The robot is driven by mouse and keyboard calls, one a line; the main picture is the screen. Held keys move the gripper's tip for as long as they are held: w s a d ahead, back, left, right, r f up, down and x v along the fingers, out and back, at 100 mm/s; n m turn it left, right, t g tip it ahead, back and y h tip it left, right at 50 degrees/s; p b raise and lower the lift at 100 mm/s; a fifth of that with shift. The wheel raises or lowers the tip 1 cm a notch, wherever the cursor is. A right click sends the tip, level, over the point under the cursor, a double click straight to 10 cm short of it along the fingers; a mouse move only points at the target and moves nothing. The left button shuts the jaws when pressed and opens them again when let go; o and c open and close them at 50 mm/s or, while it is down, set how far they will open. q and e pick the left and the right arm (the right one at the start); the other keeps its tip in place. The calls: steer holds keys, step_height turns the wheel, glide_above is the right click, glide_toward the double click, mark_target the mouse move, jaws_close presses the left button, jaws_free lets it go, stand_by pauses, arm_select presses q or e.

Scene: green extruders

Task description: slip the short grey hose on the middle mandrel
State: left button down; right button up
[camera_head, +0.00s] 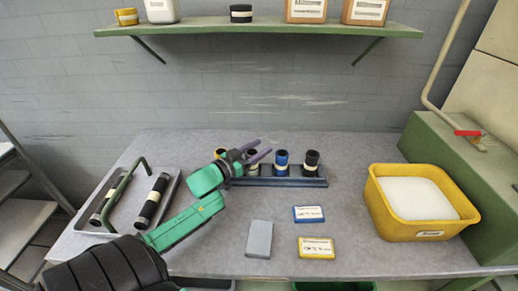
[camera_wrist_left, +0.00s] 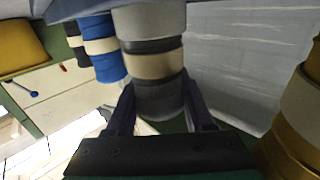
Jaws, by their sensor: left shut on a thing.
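The short grey hose with a cream band (camera_wrist_left: 157,95) stands upright between the fingers of my left gripper (camera_head: 265,147), which is shut on it. In the head view its dark top (camera_head: 252,153) shows between the fingers, in line with the rack (camera_head: 310,182). A blue hose (camera_head: 282,159) and a black one (camera_head: 312,160) stand to its right. A yellow hose (camera_head: 220,152) stands to its left, partly behind my gripper. The lower end of the grey hose is hidden, so I cannot tell how far it sits on a mandrel. My right gripper is not in view.
A tray (camera_head: 82,222) with black rolls and a green handle is at the left. A grey block (camera_head: 260,239), a blue-edged card (camera_head: 309,214) and a yellow-edged card (camera_head: 316,247) lie in front. A yellow tub (camera_head: 383,201) stands at the right. A shelf (camera_head: 260,28) hangs above.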

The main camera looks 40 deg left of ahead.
arm_select(q)
steer(key=c, duration=0.5)
jaws_free()
steer(key=shift+f, duration=0.1)
steer(key=shift+c, duration=0.2)
steer(key=s+a, duration=0.1)
steer(key=s, duration=1.1)
steer(key=shift+a+r, duration=0.2)
steer(key=shift+a, duration=0.15)
